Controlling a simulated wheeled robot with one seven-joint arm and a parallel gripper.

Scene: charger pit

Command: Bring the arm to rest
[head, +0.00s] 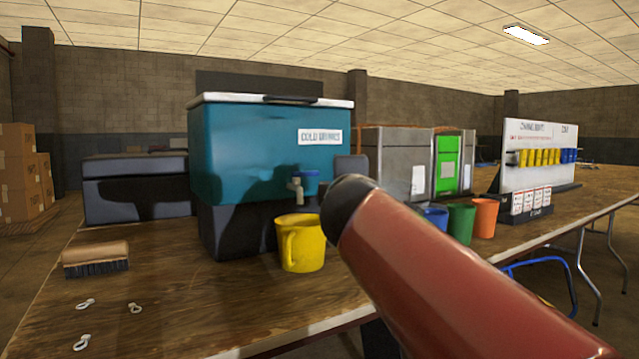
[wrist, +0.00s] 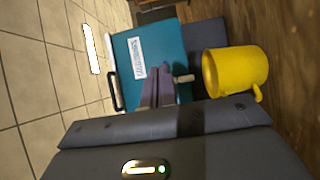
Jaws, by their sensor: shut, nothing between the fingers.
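My arm (head: 430,265) reaches in from the lower right of the head view, red with a dark rounded end. It hides my gripper there. In the wrist view, which is turned on its side, my gripper (wrist: 157,80) is shut, its fingers together and empty. The fingers are in front of the teal drinks cooler (wrist: 180,50), close to its tap (wrist: 184,78). I cannot tell whether they touch it. A yellow mug (head: 302,243) stands upright on the table just below and in front of the tap, beside the fingers in the wrist view.
The wooden table (head: 190,300) holds a brush (head: 95,260) and several small metal pieces at the left. Blue, green (head: 461,222) and orange (head: 484,217) cups stand right of my arm. A white display board (head: 540,150) is farther right. The table's front left is mostly clear.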

